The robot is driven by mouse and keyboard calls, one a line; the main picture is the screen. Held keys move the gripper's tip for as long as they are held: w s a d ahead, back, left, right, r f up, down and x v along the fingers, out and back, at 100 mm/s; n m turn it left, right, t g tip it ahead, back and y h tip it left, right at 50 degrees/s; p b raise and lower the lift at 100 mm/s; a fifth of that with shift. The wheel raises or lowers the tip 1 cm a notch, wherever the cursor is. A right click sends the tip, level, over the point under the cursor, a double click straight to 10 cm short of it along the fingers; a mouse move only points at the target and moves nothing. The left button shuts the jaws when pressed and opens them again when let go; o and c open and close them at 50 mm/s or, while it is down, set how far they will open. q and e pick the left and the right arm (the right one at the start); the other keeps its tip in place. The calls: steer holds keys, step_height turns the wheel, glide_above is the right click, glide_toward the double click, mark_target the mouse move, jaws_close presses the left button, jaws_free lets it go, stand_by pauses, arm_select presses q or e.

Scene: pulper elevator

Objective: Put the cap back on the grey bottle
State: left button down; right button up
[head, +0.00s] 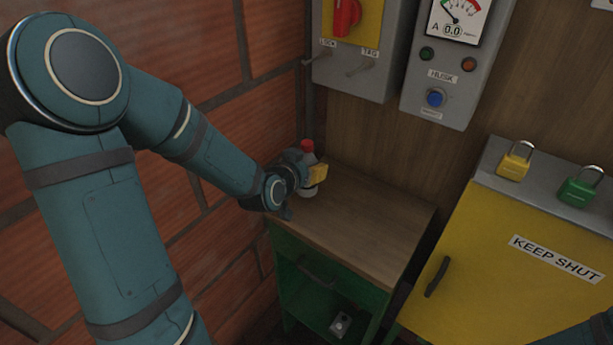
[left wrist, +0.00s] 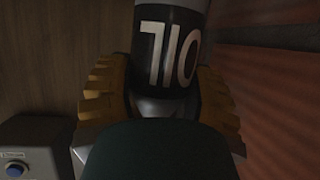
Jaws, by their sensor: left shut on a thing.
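My left gripper (head: 311,176) is at the back left corner of the wooden-topped cabinet. It is shut on a grey bottle (head: 309,192) that stands upright there, with the bottle's lower end at or close to the wood. A red piece that looks like the cap (head: 307,146) shows at the bottle's top; I cannot tell how firmly it sits. In the left wrist view the yellow finger pads lie on both sides of the bottle (left wrist: 168,45), whose dark band carries "OIL" upside down. The bottle's top is outside that view. My right gripper is not in view.
The wooden cabinet top (head: 365,215) is otherwise clear. A brick wall (head: 215,120) stands close on the left. Grey control boxes (head: 440,100) hang on the back wall. A yellow cabinet (head: 500,275) marked "KEEP SHUT" stands at right, with a yellow padlock (head: 513,167) and a green padlock (head: 578,192) on it.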

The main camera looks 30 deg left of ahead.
arm_select(q)
step_height(320, 180, down, 3)
steer(key=shift+f+b, duration=0.15)
steer(key=shift+b, duration=0.15)
steer(key=shift+f, duration=0.15)
steer(key=shift+c, duration=1.4)
jaws_free()
